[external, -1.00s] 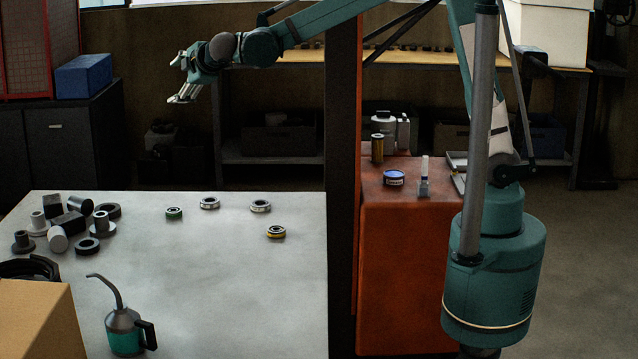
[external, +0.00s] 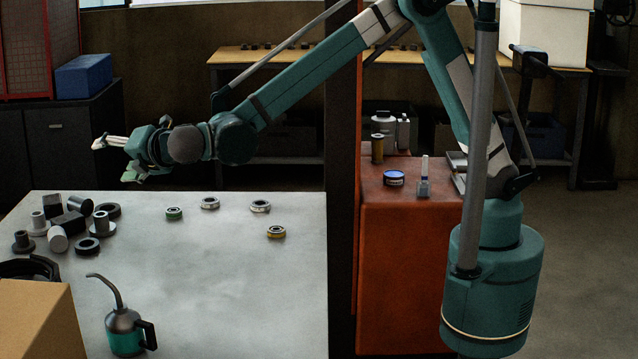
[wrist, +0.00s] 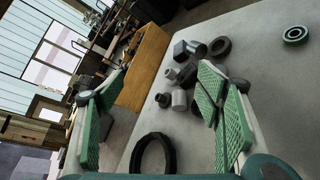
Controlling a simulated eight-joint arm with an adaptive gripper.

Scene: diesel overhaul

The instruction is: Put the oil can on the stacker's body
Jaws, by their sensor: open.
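The oil can (external: 125,336), with a teal body, a long curved spout and a black handle, stands upright at the near left of the pale table. I do not make it out in the wrist view. The stacker's body appears to be the orange-red block (external: 408,260) right of the dark upright post, with small items on its top. My gripper (external: 115,158) is open and empty, above the table's far left part and well apart from the oil can. Its green-padded fingers show spread in the wrist view (wrist: 160,112).
Dark and grey parts (external: 70,222) crowd the table's far left. Several bearing rings (external: 210,203) lie along its far side. A cardboard box (external: 38,320) and a black ring-shaped part (external: 30,268) are left of the oil can. The dark post (external: 343,200) separates table and orange-red block.

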